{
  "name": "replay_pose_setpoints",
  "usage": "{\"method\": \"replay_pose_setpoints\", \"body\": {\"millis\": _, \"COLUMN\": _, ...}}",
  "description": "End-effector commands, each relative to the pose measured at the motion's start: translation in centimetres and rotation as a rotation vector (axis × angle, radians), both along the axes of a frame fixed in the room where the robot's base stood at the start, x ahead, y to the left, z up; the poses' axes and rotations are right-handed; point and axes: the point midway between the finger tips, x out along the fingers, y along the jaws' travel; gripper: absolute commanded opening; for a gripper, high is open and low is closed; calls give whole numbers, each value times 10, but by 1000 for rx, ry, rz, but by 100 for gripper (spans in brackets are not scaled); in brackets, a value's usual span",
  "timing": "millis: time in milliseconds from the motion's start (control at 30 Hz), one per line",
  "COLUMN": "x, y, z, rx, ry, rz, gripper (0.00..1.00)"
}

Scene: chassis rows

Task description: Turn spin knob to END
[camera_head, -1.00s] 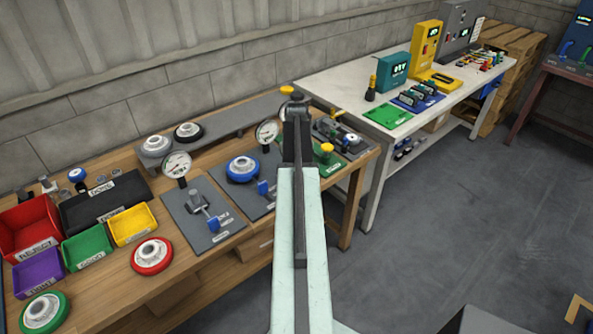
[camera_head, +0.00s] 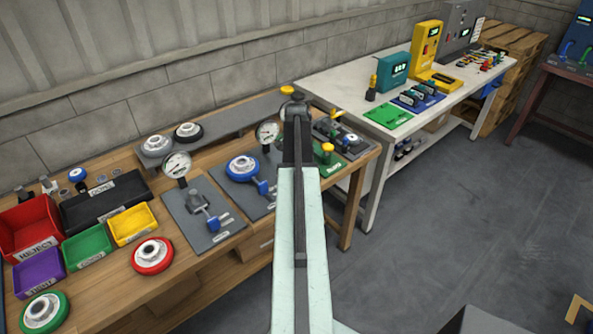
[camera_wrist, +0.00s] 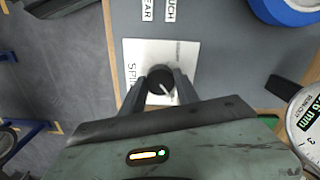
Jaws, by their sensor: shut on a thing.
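The spin knob (camera_wrist: 161,79) is small, round and black with a white pointer line, and sits on a pale plate (camera_wrist: 137,52) lettered "SPIN" in the wrist view. The pointer slants toward the lower right of that view. My gripper (camera_wrist: 162,83) has one finger on each side of the knob and is shut on it. The fingers and wrist housing hide the lower part of the plate, and I see no END mark. In the head view my gripper (camera_head: 296,112) is over the right part of the wooden bench, and the knob is hidden behind my arm.
A blue ring (camera_wrist: 290,8) and a dial gauge (camera_wrist: 305,125) lie close on the right in the wrist view. The wooden bench holds a red wheel (camera_head: 152,256), coloured bins (camera_head: 87,246) and gauge fixtures (camera_head: 203,212). A white table (camera_head: 335,88) stands behind; floor at right is clear.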

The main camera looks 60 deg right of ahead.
Motion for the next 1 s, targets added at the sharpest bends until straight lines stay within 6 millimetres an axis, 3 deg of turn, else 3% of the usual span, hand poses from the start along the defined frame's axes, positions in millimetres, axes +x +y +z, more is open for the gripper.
{"method": "replay_pose_setpoints", "body": {"millis": 400, "x": 0, "y": 0, "z": 0, "rx": 0, "ry": -1, "rz": -194, "gripper": 0}}
{"method": "replay_pose_setpoints", "body": {"millis": 967, "x": 1, "y": 0, "z": 0, "rx": 1, "ry": -1, "rz": -226, "gripper": 0}}
{"method": "replay_pose_setpoints", "body": {"millis": 1000, "x": 1, "y": 0, "z": 0, "rx": 1, "ry": -1, "rz": -225, "gripper": 40}}
